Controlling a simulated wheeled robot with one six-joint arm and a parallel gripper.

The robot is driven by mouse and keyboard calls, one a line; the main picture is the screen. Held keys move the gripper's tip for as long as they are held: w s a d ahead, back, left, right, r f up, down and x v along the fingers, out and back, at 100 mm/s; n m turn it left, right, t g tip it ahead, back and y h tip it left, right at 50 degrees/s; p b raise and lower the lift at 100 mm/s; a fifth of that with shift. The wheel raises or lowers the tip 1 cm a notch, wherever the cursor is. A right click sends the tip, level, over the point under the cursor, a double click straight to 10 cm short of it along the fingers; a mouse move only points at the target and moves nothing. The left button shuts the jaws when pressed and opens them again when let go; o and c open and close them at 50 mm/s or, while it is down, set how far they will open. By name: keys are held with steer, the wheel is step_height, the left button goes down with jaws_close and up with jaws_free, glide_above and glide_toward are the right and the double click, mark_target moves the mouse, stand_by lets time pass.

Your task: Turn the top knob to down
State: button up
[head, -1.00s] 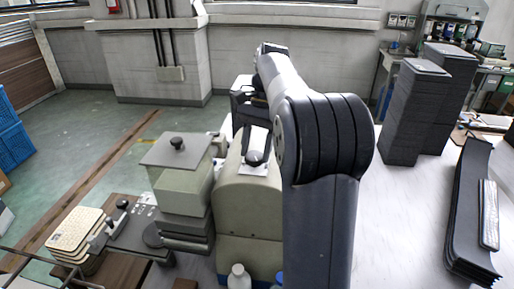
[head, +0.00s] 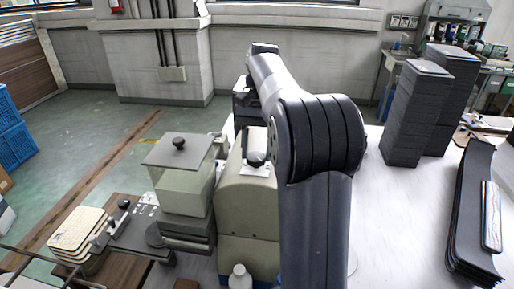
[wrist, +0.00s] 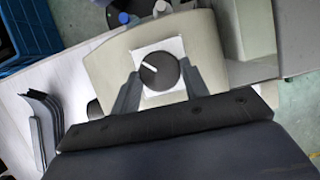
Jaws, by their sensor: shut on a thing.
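In the wrist view a round black knob (wrist: 165,72) sits on a white square plate (wrist: 174,47) on a beige machine (wrist: 108,64). Its white pointer line points left and slightly up in that view. My gripper (wrist: 159,69) has one finger on each side of the knob and is shut on it. In the head view a black knob (head: 255,158) and white plate (head: 257,138) show on the beige machine (head: 247,205); I cannot tell whether it is the held knob. My arm hides the gripper's fingers there.
A clear box with a black-knobbed lid (head: 178,160) stands left of the machine. A white bottle (head: 240,277) stands in front. Tall dark stacks (head: 405,115) and long dark panels (head: 468,215) are at the right, with bare white table between.

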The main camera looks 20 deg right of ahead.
steer(key=o, duration=1)
steer(key=shift+c, duration=0.2)
